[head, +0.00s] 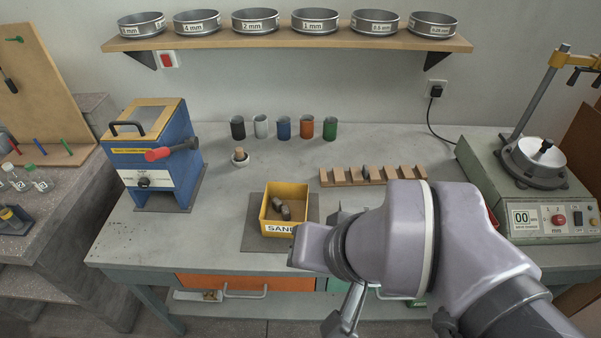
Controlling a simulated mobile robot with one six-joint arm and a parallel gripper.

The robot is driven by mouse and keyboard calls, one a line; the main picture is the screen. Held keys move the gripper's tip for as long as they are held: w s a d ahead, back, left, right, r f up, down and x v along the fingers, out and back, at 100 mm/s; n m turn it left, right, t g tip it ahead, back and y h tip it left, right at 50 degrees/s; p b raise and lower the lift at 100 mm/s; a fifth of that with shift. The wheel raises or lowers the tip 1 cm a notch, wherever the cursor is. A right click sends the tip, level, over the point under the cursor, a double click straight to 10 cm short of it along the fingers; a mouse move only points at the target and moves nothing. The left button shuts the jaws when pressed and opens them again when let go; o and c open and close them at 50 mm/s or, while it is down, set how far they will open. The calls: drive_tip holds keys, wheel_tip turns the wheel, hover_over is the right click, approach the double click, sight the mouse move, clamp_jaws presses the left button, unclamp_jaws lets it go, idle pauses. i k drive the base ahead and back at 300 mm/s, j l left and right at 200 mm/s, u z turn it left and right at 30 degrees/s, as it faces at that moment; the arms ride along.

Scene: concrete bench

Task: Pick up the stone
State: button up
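Grey-brown stone-like lumps (281,208) lie inside a yellow bin (289,188) labelled SAND, near the middle of the bench. They look like one or two pieces touching; I cannot tell which. My arm reaches in from the lower right, and its wrist end is just right of and in front of the bin's front right corner. A grey metal part of my gripper (346,312) shows below the wrist, low in the picture. Its fingertips are not clear, so I cannot tell whether it is open or shut. I see nothing held in it.
The bin stands on a dark mat (252,239). A slotted wooden rack (340,178) lies behind my arm. A blue machine (150,150) stands left, a sieve shaker (535,195) right. Bench left of the mat is clear.

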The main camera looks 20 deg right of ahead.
sight(366, 171)
drive_tip(key=z, duration=1)
